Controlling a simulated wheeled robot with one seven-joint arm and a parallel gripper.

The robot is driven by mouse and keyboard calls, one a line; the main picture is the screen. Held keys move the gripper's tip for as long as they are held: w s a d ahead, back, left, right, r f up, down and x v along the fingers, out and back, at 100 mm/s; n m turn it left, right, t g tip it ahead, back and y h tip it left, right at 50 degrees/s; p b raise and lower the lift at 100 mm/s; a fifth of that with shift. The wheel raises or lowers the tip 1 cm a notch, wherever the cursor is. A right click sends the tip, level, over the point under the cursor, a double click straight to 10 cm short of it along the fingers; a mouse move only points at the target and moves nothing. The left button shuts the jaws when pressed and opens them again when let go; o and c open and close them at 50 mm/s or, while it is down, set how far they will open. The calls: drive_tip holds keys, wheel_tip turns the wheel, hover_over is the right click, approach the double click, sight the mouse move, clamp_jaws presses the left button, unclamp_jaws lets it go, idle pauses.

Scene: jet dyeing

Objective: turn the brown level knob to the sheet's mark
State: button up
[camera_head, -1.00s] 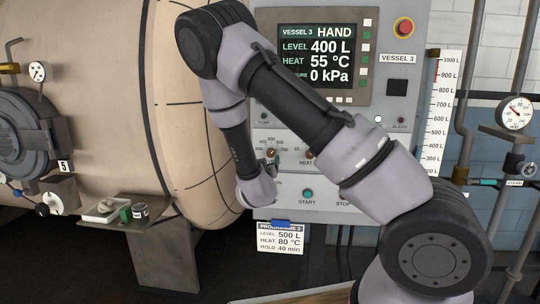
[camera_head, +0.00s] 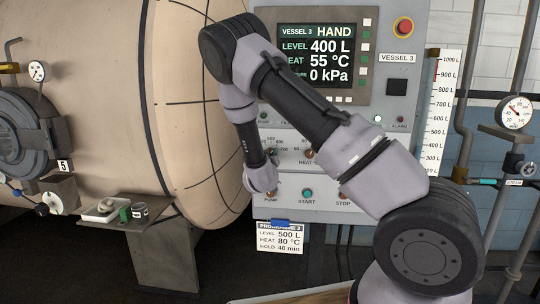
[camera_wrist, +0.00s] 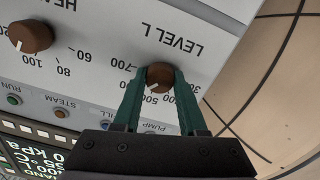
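The brown level knob (camera_wrist: 160,76) is in the upper middle of the wrist view, which is upside down. My gripper (camera_wrist: 160,72) has one green finger on each side of it, pressed close with no gap that I can see. The knob's white pointer seems to lie near 500; the fingers cover part of the dial. In the head view my gripper (camera_head: 271,158) is at the panel and largely hides the knob. The sheet (camera_head: 281,238) below the panel reads LEVEL 500 L, HEAT 80 °C, HOLD 40 min. The display (camera_head: 317,54) reads LEVEL 400 L, 55 °C, 0 kPa.
The brown heat knob (camera_wrist: 31,37) is beside the level knob. Below are the pump control, the START button (camera_head: 307,194) and STOP. The red emergency button (camera_head: 403,27) is at the panel's top right. The large tan vessel (camera_head: 190,110) stands close on the left.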

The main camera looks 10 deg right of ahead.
clamp_jaws()
drive_tip(key=shift+n, duration=0.3)
drive_tip(key=shift+f+n, duration=0.1)
drive_tip(key=shift+n, duration=3.5)
drive_tip(key=o, duration=1)
unclamp_jaws()
